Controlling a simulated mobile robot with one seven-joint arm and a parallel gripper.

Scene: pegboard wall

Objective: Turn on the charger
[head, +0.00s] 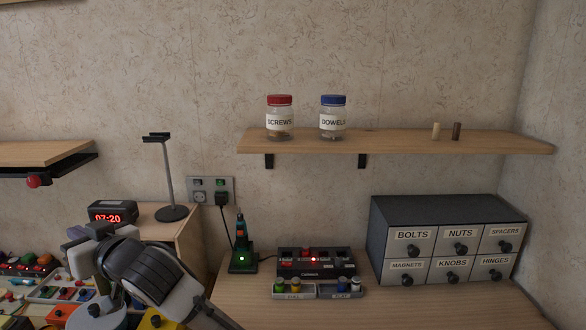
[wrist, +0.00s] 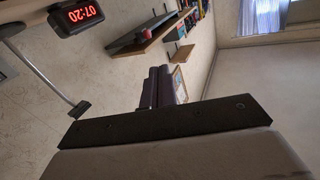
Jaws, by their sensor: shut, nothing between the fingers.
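A black charger box (head: 303,272), its front label small and hard to read, sits on the desk below the shelf, with small red lights on top. A green-and-black stand (head: 243,262) with a green light is left of it, holding an upright tool. A wall outlet plate (head: 227,184) has two switches above two sockets; the right switch (head: 220,184) shows green. A black plug (head: 222,198) fills the right socket, its cord running down. My gripper (wrist: 160,87) is shut and empty in the wrist view, pointing away from the charger; its fingertips are unclear in the head view.
A red-digit clock (head: 110,213) and a headphone stand (head: 172,213) are left of the outlet. A labelled drawer cabinet (head: 435,220) is at right. A shelf (head: 390,142) with two jars overhangs the desk.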

